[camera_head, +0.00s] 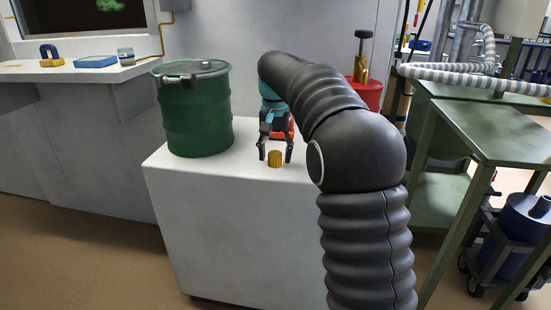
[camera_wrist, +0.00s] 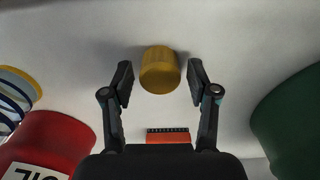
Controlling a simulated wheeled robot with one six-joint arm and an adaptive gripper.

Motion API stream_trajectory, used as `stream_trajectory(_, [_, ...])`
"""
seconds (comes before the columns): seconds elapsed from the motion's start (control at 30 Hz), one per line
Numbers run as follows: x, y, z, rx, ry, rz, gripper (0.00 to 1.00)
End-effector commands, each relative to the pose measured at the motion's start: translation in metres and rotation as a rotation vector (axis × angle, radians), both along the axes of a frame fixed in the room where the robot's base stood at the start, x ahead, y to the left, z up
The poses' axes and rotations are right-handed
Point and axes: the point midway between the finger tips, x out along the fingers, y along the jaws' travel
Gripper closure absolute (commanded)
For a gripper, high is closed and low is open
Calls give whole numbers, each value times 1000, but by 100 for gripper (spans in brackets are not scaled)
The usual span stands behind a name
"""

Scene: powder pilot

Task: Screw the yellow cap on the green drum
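The yellow cap (camera_head: 274,158) stands on the white cabinet top, near its front edge. It also shows in the wrist view (camera_wrist: 159,70), between the fingertips with a gap on each side. My gripper (camera_head: 275,150) is open and points down over the cap; the two fingers (camera_wrist: 160,84) do not touch it. The green drum (camera_head: 197,118) stands upright to the left of my gripper in the head view, with a grey clamp-like part and a small fitting on its lid. In the wrist view part of the drum (camera_wrist: 292,122) shows at the right edge.
A red drum (camera_head: 366,94) stands behind my arm, partly hidden. An orange block-like object (camera_wrist: 168,136) lies close by my gripper. A shelf (camera_head: 70,72) with small items is at left, a green metal table (camera_head: 490,125) at right. The cabinet top in front of the drum is clear.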

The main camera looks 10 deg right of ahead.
Motion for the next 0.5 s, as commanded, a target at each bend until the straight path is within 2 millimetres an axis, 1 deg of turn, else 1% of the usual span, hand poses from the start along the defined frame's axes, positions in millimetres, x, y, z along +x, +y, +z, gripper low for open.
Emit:
stream_trajectory(0.03, [0, 0, 0, 0, 0, 0, 57])
stream_trajectory(0.07, [0, 0, 0, 0, 0, 0, 65])
stream_trajectory(0.1, [0, 0, 0, 0, 0, 0, 75])
stream_trajectory(0.17, [0, 0, 0, 0, 0, 0, 90])
stream_trajectory(0.2, [0, 0, 0, 0, 0, 0, 100])
stream_trajectory(0.37, [0, 0, 1, 0, 0, 0, 100])
stream_trajectory(0.5, [0, 0, 8, 0, 0, 0, 100])
